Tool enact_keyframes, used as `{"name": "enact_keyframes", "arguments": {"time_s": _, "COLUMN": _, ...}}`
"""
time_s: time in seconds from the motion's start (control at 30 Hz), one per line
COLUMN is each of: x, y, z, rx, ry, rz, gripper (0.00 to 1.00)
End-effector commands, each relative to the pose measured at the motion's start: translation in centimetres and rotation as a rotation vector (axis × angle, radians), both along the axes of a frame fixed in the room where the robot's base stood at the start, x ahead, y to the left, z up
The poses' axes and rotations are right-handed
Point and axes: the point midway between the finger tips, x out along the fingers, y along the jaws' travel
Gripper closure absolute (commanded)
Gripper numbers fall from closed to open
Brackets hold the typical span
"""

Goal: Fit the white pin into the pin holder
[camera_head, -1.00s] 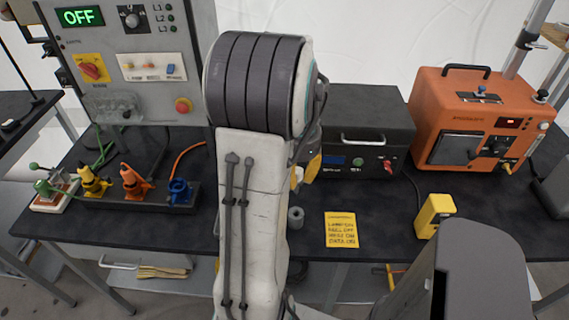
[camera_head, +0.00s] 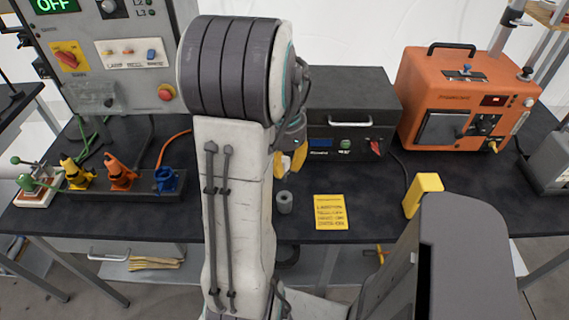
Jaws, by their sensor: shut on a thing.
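My gripper (camera_head: 291,161) is at the centre, just right of my arm, with yellow fingertips pointing down. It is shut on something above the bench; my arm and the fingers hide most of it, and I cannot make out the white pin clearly. A small grey cylinder (camera_head: 285,203) with an opening in its top stands upright on the black bench, apparently the pin holder. The fingertips appear above it in the picture, apart from it. I cannot tell whether they are lined up in depth.
A yellow note (camera_head: 330,212) lies right of the cylinder. A yellow block (camera_head: 423,195) stands farther right. A black box (camera_head: 350,115) and an orange machine (camera_head: 468,100) stand behind. Coloured plugs in a black strip (camera_head: 130,195) and a grey control panel (camera_head: 115,60) are left.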

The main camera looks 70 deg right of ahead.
Motion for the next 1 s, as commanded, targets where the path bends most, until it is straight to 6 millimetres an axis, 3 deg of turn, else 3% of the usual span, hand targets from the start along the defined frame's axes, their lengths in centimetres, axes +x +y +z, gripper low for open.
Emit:
{"name": "enact_keyframes", "arguments": {"time_s": 0.6, "x": 0.0, "y": 0.0, "z": -4.6, "rx": 0.001, "ry": 0.001, "rz": 0.000, "gripper": 1.00}}
{"name": "enact_keyframes", "arguments": {"time_s": 1.0, "x": 0.0, "y": 0.0, "z": -5.0, "rx": 0.000, "ry": 0.000, "rz": 0.000, "gripper": 1.00}}
